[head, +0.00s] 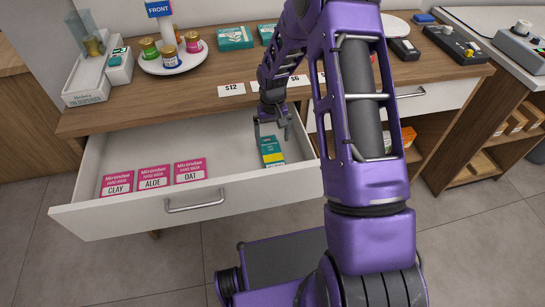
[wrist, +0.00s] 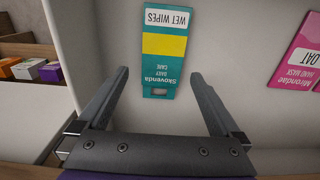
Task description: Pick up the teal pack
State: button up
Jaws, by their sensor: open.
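The teal pack (head: 271,151) lies in the open drawer, near its right end. In the wrist view the teal pack (wrist: 165,68) has a yellow band and a white end reading "WET WIPES"; it lies on the pale drawer floor. My gripper (head: 271,132) is above the drawer, just over the pack's far end in the head view. In the wrist view my gripper (wrist: 158,75) is open, its two fingers apart with the pack's near end between their tips in the picture. Nothing is held. I cannot tell the exact height above the pack.
Three pink packs, CLAY (head: 118,184), ALOE (head: 154,177) and OAT (head: 190,171), lie in the drawer's left part. The drawer front (head: 190,204) and right wall stand close around. The counter (head: 195,89) above holds a tray of tins (head: 171,55).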

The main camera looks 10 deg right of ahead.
aim_at(271, 150)
jog(key=f, duration=0.5)
jog(key=shift+w+a+f, duration=0.15)
jog(key=shift+a+f, duration=0.05)
jog(key=shift+f, duration=0.2)
jog(key=c, duration=1.2)
jog(key=shift+o, duration=0.2)
